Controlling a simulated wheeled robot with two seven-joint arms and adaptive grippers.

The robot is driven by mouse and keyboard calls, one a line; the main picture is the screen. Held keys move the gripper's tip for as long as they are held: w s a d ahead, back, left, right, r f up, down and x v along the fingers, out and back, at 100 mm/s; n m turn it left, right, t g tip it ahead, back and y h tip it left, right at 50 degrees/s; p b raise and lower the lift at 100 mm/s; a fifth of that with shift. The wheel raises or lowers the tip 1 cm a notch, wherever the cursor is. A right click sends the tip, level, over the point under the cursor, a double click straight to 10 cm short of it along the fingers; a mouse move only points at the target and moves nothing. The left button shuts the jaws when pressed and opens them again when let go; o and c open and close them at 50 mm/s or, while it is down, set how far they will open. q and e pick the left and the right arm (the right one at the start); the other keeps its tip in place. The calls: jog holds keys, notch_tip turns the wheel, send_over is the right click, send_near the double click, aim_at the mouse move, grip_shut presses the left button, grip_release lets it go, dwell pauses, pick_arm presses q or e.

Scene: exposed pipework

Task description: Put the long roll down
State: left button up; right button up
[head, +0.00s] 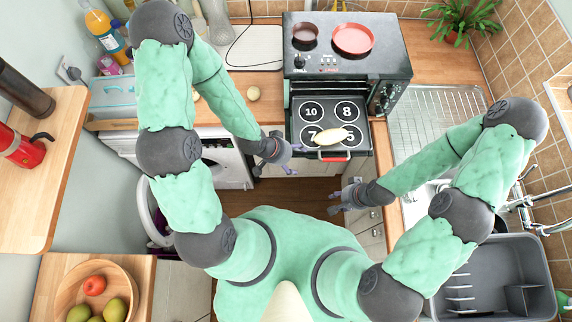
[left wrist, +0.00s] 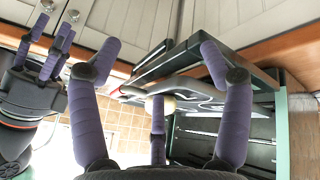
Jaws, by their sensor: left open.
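The long roll (head: 327,137) is pale and lies on a dark panel (head: 308,105) with white numbered circles, over the lower circles near the front edge. My left gripper (head: 291,158) is open and empty, just left of and in front of the panel, apart from the roll. In the left wrist view a pale rounded part of the roll (left wrist: 168,103) shows behind my purple middle finger, and the dark panel's edge is beyond. My right gripper (head: 338,199) is open and empty, lower and to the right; its spread fingers (left wrist: 55,50) also show in the left wrist view.
A black oven (head: 348,72) with two pans on top stands behind the panel. A red handle (head: 335,158) is at the panel's front. A sink drainer (head: 440,105) is at right, an open round machine door (head: 152,212) at left. Wooden floor is free below.

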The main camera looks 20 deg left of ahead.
pick_arm(q)
jog(key=s+f+n+g+y, duration=0.1)
jog(key=s+f+n+g, duration=0.1)
jog(key=s+f+n, duration=0.2)
jog(key=shift+s+f+n+g, duration=0.4)
jog(key=shift+s+f, duration=1.25)
jog(key=shift+f, duration=0.2)
jog(key=shift+a, duration=0.1)
